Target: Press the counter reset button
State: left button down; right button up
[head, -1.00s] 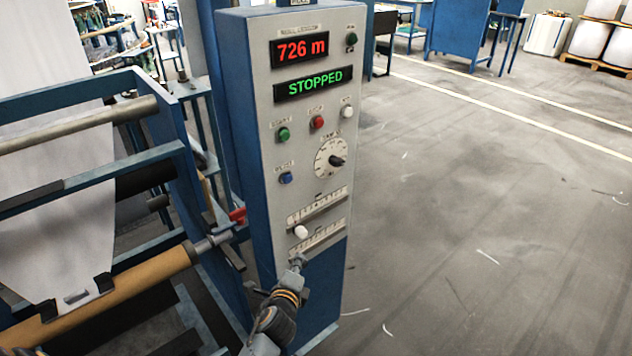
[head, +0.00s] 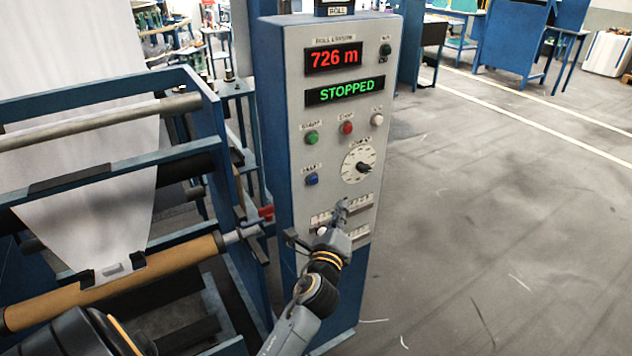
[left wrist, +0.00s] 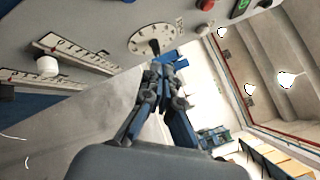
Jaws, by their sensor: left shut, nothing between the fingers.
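The grey control panel (head: 336,100) shows a red "726 m" display (head: 333,57) and a green "STOPPED" display (head: 345,91). Its buttons are green (head: 312,138), red (head: 347,128), white (head: 377,120) and blue (head: 312,179). Their labels are too small to read surely, so I cannot tell which one resets the counter. My left gripper (head: 341,208) is shut and empty, in front of the panel below the dial (head: 359,164). In the left wrist view, its shut fingers (left wrist: 160,68) point toward the dial (left wrist: 152,42). My right gripper is not in view.
Two slider scales sit low on the panel; a white slider knob (left wrist: 47,66) shows in the left wrist view. The loom frame (head: 215,150) with its cloth roll (head: 180,263) stands left of the panel. Floor at the right is open.

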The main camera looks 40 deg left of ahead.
aim_at(314, 180)
pick_arm(q)
jog(key=w+a, duration=0.3)
jog(key=a, duration=0.5)
jog(key=shift+w+p, duration=0.2)
jog(key=shift+p, duration=0.1)
jog(key=shift+a, duration=0.1)
dwell(1.1)
jog(key=shift+w+a, duration=0.15)
jog(key=shift+a, duration=0.15)
jog(key=shift+w+a, duration=0.2)
jog(key=shift+a, duration=0.25)
dwell(0.7)
jog(key=shift+s+d, duration=0.1)
jog(key=shift+d, duration=0.05)
jog(key=shift+s+d, duration=0.3)
jog(key=shift+d, duration=0.35)
